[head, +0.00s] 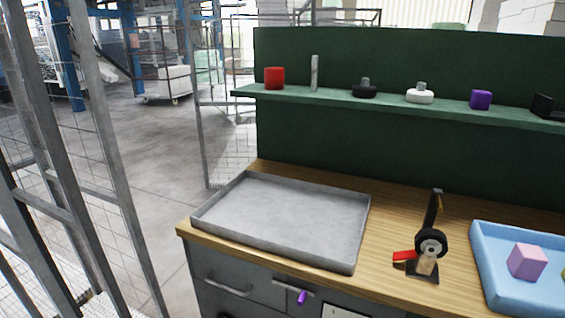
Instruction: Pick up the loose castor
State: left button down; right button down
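A castor-like thing (431,243) stands on the wooden worktop, between the grey tray and the blue tray. It has a black wheel with a pale hub, a dark upright bracket rising behind it, a dark flat plate under it and a red tab sticking out to the left. I cannot tell for sure whether this is the loose castor or whether it is fixed to the worktop. Neither of my grippers is in view.
A shallow grey tray (283,264) lies empty on the bench's left. A blue tray (483,262) at the right holds a pink block (527,261). A green shelf (320,93) behind bears several small objects. A purple handle (302,297) sticks out from the bench front.

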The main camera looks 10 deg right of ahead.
aim_at(431, 245)
jog(key=z, duration=1.3)
